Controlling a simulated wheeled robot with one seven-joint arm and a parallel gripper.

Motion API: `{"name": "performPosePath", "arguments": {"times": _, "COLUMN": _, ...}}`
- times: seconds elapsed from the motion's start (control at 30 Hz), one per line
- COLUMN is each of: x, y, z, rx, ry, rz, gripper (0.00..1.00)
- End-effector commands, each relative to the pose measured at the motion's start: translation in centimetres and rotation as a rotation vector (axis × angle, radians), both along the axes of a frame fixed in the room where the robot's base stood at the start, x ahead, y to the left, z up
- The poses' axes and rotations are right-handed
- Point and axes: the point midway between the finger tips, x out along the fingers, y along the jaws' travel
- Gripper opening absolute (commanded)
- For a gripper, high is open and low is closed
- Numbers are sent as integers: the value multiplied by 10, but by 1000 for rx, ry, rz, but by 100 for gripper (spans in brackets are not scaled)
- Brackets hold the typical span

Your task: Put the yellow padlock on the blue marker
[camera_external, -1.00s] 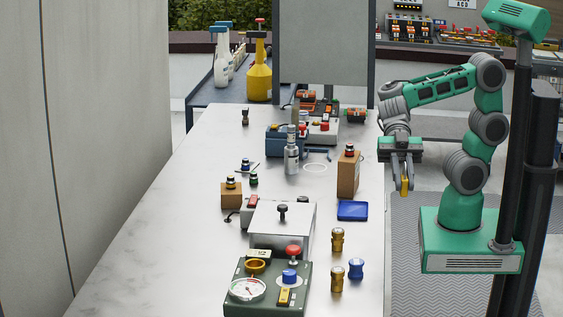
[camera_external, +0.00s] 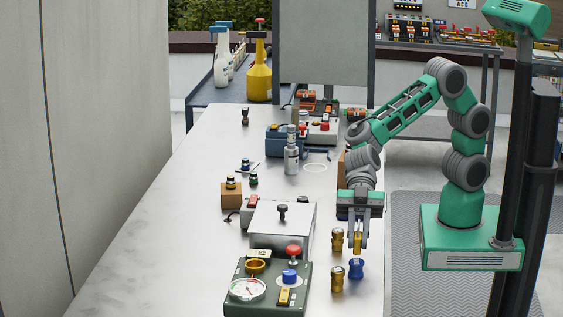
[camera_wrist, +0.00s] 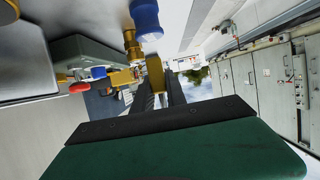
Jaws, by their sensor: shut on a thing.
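My gripper (camera_external: 357,240) is shut on a narrow yellow piece, which looks like the yellow padlock (camera_external: 357,243), pointing down. The padlock shows between the fingers in the wrist view (camera_wrist: 155,75). Its tip hangs just above or behind a waisted blue piece (camera_external: 356,268) on the worktop; I cannot tell whether they touch. The blue piece shows at the top of the wrist view (camera_wrist: 146,18). The flat blue square on the worktop is hidden behind my gripper in the external view. I cannot tell which blue thing is the marker.
Two brass pieces (camera_external: 337,240) (camera_external: 337,280) stand left of the padlock. A green box (camera_external: 240,300) with a dial, red knob and blue knob is at the front, with a grey metal box (camera_external: 283,222) behind it. The worktop (camera_external: 150,250) is clear on the left.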

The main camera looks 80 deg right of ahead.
Motion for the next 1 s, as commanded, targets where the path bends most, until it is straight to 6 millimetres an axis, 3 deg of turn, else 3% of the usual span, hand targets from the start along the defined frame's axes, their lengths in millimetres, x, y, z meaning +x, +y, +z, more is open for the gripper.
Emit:
{"name": "performPosePath", "arguments": {"times": 0.13, "x": -1, "y": -1, "z": -24, "rx": -2, "ry": 4, "rz": 1, "gripper": 0}}
{"name": "performPosePath", "arguments": {"times": 0.47, "x": -1, "y": -1, "z": -29, "rx": -1, "ry": 2, "rz": 0, "gripper": 0}}
{"name": "performPosePath", "arguments": {"times": 0.5, "x": -1, "y": -1, "z": -29, "rx": -2, "ry": 2, "rz": 0, "gripper": 18}}
{"name": "performPosePath", "arguments": {"times": 0.73, "x": -1, "y": -1, "z": -28, "rx": -2, "ry": 2, "rz": 0, "gripper": 37}}
{"name": "performPosePath", "arguments": {"times": 1.0, "x": -1, "y": -1, "z": -26, "rx": -2, "ry": 2, "rz": 0, "gripper": 39}}
